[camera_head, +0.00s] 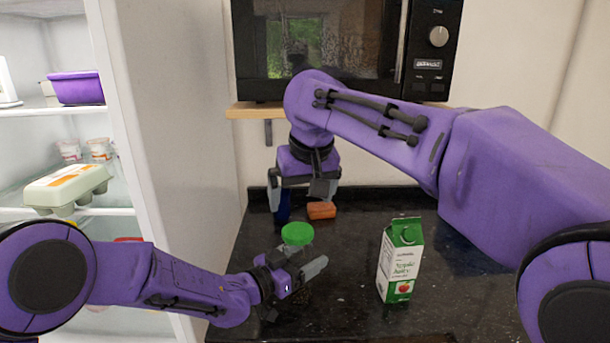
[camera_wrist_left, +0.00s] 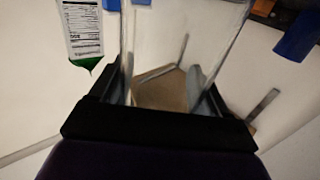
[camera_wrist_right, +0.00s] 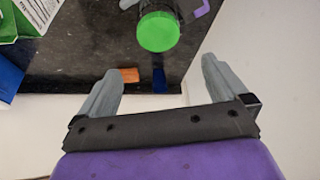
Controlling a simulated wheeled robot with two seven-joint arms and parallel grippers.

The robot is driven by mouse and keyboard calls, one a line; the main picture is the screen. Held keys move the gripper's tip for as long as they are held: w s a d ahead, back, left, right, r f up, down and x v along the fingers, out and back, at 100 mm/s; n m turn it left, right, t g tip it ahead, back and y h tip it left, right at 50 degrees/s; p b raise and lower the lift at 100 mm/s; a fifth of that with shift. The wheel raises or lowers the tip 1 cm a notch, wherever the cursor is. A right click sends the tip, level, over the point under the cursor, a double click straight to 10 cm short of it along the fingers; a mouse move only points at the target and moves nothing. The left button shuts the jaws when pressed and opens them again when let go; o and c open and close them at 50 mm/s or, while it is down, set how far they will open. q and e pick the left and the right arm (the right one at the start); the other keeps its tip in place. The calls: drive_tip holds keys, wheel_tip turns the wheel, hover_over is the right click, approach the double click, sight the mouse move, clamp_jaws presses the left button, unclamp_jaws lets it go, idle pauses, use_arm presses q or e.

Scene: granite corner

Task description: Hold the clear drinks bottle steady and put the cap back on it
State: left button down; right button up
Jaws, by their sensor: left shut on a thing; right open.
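The clear drinks bottle (camera_head: 304,252) stands upright on the dark counter, with the green cap (camera_head: 297,233) on its top. I cannot tell how tightly the cap sits. My left gripper (camera_head: 298,276) is shut around the bottle's body; in the left wrist view the clear bottle (camera_wrist_left: 180,30) rises between its fingers. My right gripper (camera_head: 302,194) is open and empty, behind and above the bottle, apart from the cap. The right wrist view shows the cap (camera_wrist_right: 158,32) from above, beyond the open fingers. The bottle's lower part is mostly hidden by the left gripper.
A green-and-white apple juice carton (camera_head: 400,262) stands right of the bottle. An orange block (camera_head: 321,210) and a dark blue object (camera_head: 283,207) lie near the back wall. A wooden shelf (camera_head: 255,111) with a microwave (camera_head: 330,45) hangs above. An open fridge is at left.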

use_arm(q)
unclamp_jaws()
use_arm(e)
drive_tip(key=v, duration=0.8)
drive_tip(key=shift+r, duration=0.15)
use_arm(q)
drive_tip(key=shift+a, duration=0.15)
drive_tip(key=shift+s+a+f, duration=0.1)
drive_tip(key=shift+s+a, duration=0.2)
drive_tip(key=b+v, duration=0.2)
drive_tip(key=v, duration=0.7)
drive_tip(key=shift+s+a+b, duration=0.2)
drive_tip(key=shift+b, duration=0.2)
use_arm(e)
drive_tip(key=shift+f, duration=1.4)
